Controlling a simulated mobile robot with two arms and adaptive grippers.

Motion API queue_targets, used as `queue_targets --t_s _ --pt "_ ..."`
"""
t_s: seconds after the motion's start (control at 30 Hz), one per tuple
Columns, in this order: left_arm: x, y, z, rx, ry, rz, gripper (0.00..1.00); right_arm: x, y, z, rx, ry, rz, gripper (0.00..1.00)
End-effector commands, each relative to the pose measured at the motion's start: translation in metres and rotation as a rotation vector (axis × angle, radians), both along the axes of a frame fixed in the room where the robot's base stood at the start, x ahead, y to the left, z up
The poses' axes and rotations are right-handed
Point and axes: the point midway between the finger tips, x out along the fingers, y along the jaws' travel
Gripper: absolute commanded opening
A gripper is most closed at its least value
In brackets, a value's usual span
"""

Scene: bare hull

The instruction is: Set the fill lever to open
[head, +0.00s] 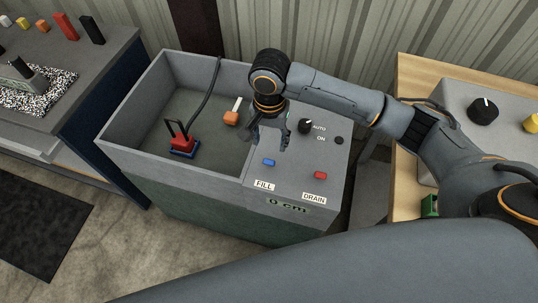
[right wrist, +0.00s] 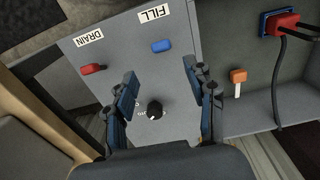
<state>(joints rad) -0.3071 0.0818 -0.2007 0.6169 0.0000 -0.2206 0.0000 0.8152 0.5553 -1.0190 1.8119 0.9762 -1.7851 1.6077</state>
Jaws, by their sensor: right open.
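The blue fill lever (head: 268,162) sits on the grey panel beside the tank, just above the FILL label (head: 264,185). In the right wrist view the blue lever (right wrist: 162,46) lies ahead, just past the fingertips. My right gripper (head: 270,139) is open and empty, pointing down over the panel behind the lever and apart from it. In the right wrist view its fingers (right wrist: 160,72) stand spread with a black knob between them. I cannot tell the lever's setting. My left gripper is not in view.
A red drain lever (head: 320,175) is right of the fill lever. The black AUTO/ON knob (head: 304,125) is close to my right fingers. A display (head: 288,205) reads 0 cm. A red pump (head: 183,142) with a cord and an orange float (head: 232,117) are in the tank (head: 122,141).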

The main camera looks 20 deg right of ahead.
Motion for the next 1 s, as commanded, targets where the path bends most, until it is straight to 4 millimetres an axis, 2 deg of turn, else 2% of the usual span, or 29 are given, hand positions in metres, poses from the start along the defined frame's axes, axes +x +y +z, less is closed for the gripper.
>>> queue_targets --t_s 0.2,0.43,0.6,0.87,0.9,1.0 --pt "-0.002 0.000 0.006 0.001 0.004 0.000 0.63 -0.001 -0.001 -0.048 -0.002 0.004 0.000 0.55" --pt "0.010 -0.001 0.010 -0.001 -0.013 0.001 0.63 0.000 0.000 -0.084 0.000 0.000 0.002 0.55" --pt "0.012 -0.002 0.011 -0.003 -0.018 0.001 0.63 0.000 0.000 -0.095 0.000 -0.002 0.002 0.55" --pt "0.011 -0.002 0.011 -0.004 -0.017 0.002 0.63 0.000 0.000 -0.097 0.001 -0.003 0.002 0.55" --pt "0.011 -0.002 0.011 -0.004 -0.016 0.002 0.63 0.000 0.000 -0.097 0.001 -0.003 0.002 0.53" --pt "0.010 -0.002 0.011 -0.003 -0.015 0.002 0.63 0.000 0.000 -0.097 0.001 -0.003 0.002 0.32"
